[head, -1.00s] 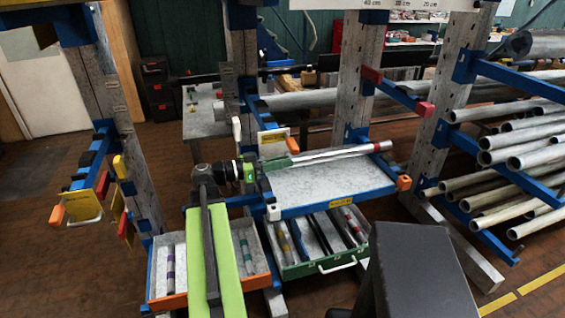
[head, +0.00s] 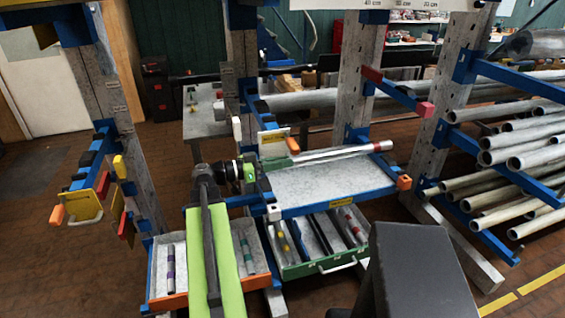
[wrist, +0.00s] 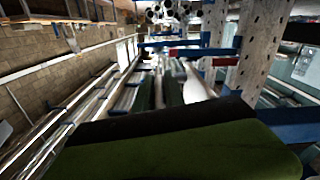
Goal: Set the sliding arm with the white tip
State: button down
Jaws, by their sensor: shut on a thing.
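The sliding arm is a blue bar on the middle mast, and its white tip (head: 273,212) points toward the front left corner of the grey shelf. My gripper (head: 276,163) has green fingers and lies just behind and above that tip, pointing right. It looks shut on the near end of a long silver tube (head: 340,154), which reaches right above the shelf. The fingers hide the grip itself. In the wrist view the tube (wrist: 195,85) runs ahead from a large dark green part at the bottom. I cannot make out the white tip there.
The grey shelf (head: 325,183) has an orange tip (head: 403,182) at its right corner. Below it is a green drawer (head: 318,263) with several banded tubes. Masts stand left and right, and steel pipes (head: 520,155) fill the right rack. Brown floor is clear at left.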

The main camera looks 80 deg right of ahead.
notch_tip(320, 180, down, 10)
jog(key=b, duration=1)
jog(key=shift+a+f, duration=0.1)
jog(key=c, duration=1.4)
grip_release()
